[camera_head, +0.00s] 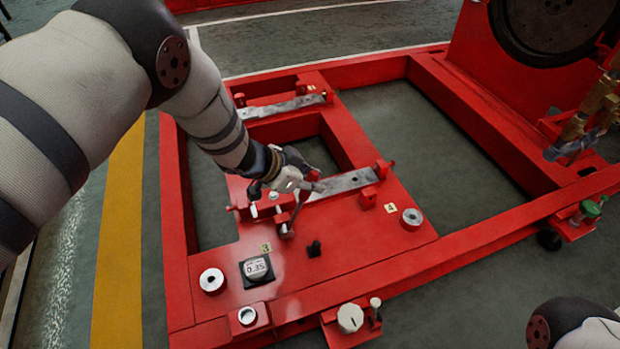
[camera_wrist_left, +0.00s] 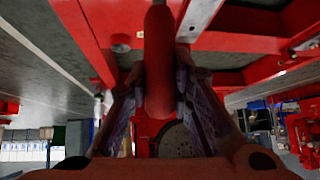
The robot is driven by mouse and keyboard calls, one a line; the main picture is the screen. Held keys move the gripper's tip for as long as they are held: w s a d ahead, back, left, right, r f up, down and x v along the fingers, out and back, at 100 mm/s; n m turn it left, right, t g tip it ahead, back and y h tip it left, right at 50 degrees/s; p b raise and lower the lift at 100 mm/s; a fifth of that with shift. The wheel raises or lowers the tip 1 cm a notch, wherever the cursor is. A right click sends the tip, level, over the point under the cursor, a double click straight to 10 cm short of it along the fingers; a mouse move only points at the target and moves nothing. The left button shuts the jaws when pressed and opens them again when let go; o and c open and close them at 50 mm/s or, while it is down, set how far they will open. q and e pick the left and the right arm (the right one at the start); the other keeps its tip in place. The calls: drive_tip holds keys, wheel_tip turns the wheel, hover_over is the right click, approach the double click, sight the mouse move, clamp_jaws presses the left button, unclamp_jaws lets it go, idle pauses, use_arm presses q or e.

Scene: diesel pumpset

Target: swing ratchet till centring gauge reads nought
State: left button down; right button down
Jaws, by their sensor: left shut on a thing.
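My left gripper (camera_head: 297,188) reaches down over the red frame, beside a grey metal bar (camera_head: 345,183). In the left wrist view its two fingers (camera_wrist_left: 160,98) are shut on a thick red handle (camera_wrist_left: 158,60), which I take to be the ratchet's handle. In the head view a small part of the ratchet (camera_head: 287,230) seems to show under the gripper; the rest is hidden. The centring gauge (camera_head: 256,267) is a dark square unit with a pale display by tag 3, and it reads 0.35. My right gripper is out of view.
The red base frame (camera_head: 460,238) has open bays. A second grey bar (camera_head: 285,107) lies further back. A front bracket (camera_head: 350,319) holds a white knob.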

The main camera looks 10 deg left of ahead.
use_arm(q)
drive_tip(key=shift+w+d+f, duration=0.1)
drive_tip(key=shift+d+f, duration=0.05)
drive_tip(key=shift+d, duration=0.1)
drive_tip(key=c, duration=1.4)
unclamp_jaws()
drive_tip(key=shift+a, duration=0.1)
drive_tip(key=v, duration=1.2)
